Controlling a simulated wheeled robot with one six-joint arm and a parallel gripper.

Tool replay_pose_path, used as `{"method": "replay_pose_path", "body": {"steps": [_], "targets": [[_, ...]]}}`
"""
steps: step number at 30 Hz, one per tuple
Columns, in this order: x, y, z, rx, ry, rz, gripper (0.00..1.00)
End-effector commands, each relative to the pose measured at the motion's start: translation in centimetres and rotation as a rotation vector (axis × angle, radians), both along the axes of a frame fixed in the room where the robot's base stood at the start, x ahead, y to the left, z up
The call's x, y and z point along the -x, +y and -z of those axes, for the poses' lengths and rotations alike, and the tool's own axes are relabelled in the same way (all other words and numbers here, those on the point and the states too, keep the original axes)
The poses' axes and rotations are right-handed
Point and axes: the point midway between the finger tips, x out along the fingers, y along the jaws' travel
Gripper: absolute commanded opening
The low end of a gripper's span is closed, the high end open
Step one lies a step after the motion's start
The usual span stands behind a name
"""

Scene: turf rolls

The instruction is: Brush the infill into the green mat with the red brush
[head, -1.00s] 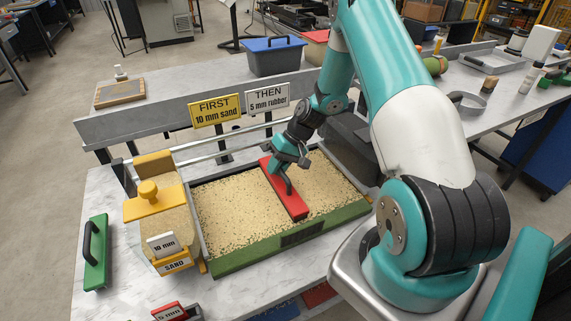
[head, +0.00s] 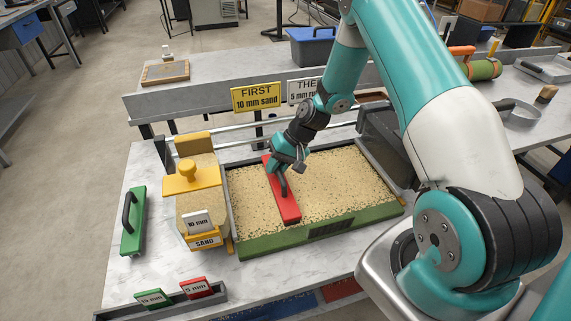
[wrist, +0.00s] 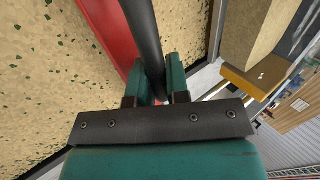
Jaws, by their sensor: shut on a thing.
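The green mat (head: 270,243) lies in a tray on the bench. Its top is covered with tan sandy infill (head: 345,180), with small dark green specks showing through. The red brush (head: 287,205) lies across the mat, left of its middle, seemingly resting on the infill. My gripper (head: 284,174) is above the brush, shut on its dark handle. In the wrist view the handle (wrist: 143,35) runs between the two teal fingers (wrist: 155,85), with the red brush body (wrist: 108,35) behind it. The brush's underside is hidden.
A yellow sand hopper (head: 205,183) marked 10 mm stands at the tray's left. A green brush (head: 132,222) lies farther left. Green (head: 153,298) and red (head: 197,288) 5 mm tags sit in front. A yellow sign (head: 257,97) reads "FIRST 10 mm sand"; my arm partly covers the second sign.

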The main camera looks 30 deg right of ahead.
Motion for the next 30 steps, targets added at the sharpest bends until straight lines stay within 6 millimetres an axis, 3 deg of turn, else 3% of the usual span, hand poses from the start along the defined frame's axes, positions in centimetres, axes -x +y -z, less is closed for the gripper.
{"method": "replay_pose_path", "body": {"steps": [16,30], "targets": [[-1.5,5.2,0.0,0.0,-0.001,-0.001,0.0],[-1.4,4.9,0.0,0.0,0.0,0.004,0.0]]}}
